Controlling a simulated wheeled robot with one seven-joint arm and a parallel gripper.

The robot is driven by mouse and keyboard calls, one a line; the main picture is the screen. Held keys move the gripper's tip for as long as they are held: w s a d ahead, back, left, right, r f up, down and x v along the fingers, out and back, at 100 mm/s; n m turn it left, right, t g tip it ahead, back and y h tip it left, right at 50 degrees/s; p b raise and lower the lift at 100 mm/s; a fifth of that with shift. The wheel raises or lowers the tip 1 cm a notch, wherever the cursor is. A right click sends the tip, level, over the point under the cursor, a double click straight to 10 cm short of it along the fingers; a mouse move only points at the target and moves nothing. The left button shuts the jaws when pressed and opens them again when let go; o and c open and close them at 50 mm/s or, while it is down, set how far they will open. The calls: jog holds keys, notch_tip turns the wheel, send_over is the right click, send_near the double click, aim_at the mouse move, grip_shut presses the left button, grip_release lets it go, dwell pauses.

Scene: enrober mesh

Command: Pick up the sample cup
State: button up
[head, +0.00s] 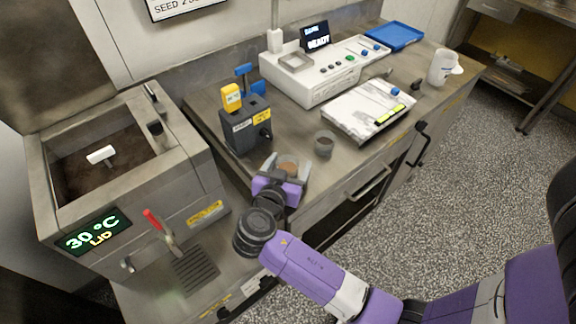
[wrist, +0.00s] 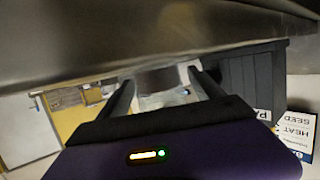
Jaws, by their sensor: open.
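A small grey cup (head: 324,145) with a dark inside stands upright on the steel bench in the head view, right of the dark box. My gripper (head: 287,165) is open near the bench's front edge, left of and nearer than this cup, and apart from it. A brownish round patch shows between its fingers; I cannot tell what it is. In the wrist view my two dark fingers (wrist: 160,82) are spread. A blurred grey shape, with a pale patch below it, shows between them; I cannot tell whether it is the cup.
The dark box (head: 246,133) with a yellow-topped unit stands close behind my gripper. A white slab-like device (head: 365,112) lies to the right. A white control machine (head: 318,78) is at the back. The tempering tank (head: 190,175) stands left. A white jug (head: 440,68) is far right.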

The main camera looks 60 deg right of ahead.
jog(key=shift+x, duration=0.8)
jog(key=shift+c, duration=0.5)
jog(key=c, duration=1.4)
jog(key=shift+r, duration=0.1)
